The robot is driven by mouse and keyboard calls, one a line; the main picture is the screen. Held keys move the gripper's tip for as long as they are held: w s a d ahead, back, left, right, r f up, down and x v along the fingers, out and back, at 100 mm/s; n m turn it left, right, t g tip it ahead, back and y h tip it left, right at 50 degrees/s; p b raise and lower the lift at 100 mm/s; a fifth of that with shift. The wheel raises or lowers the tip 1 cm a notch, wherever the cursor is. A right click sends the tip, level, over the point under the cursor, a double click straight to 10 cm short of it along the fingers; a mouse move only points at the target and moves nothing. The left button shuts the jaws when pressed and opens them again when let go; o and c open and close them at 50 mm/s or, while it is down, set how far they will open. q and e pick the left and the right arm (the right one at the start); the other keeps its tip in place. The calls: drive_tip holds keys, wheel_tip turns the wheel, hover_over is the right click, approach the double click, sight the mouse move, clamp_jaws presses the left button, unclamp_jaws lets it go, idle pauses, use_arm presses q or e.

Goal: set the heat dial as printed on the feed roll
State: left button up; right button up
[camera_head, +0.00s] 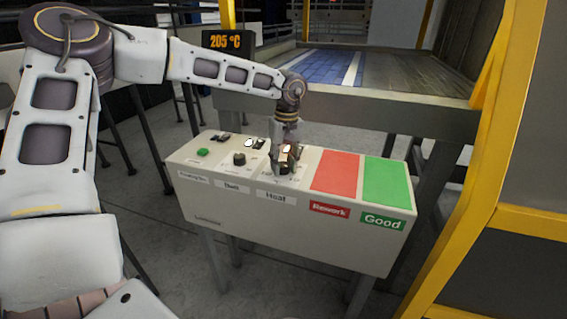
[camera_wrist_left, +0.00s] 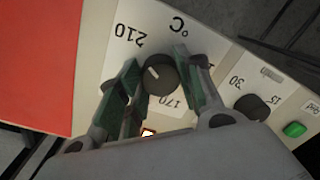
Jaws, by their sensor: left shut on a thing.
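The heat dial (camera_wrist_left: 160,76) is a dark round knob with a short white pointer line. In the left wrist view it sits between my fingers, on a white scale that reads 210, 170 and °C upside down. The pointer is turned toward the upper left, on the 210 side. My left gripper (camera_head: 287,163) is shut on the dial above the Heat label (camera_head: 276,198); its fingers (camera_wrist_left: 157,65) flank the knob. In the head view the gripper mostly hides the dial. A display (camera_head: 228,41) reads 205 °C. I cannot make out the feed roll's print. My right gripper is not in view.
The control box (camera_head: 290,235) also carries a Belt knob (camera_head: 239,158), a green button (camera_head: 203,152), a red Rework pad (camera_head: 337,172) and a green Good pad (camera_head: 386,183). A conveyor table (camera_head: 400,95) stands behind. A yellow frame (camera_head: 480,170) rises at the right.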

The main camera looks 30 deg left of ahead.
sight(286, 164)
use_arm(q)
drive_tip(key=o, duration=1.1)
drive_tip(key=shift+c, duration=0.2)
drive_tip(key=shift+r, duration=0.1)
wheel_tip(286, 164, up, 12)
drive_tip(key=shift+w+d, duration=0.25)
drive_tip(key=shift+w, duration=0.05)
drive_tip(key=shift+f, duration=0.2)
idle(0.3)
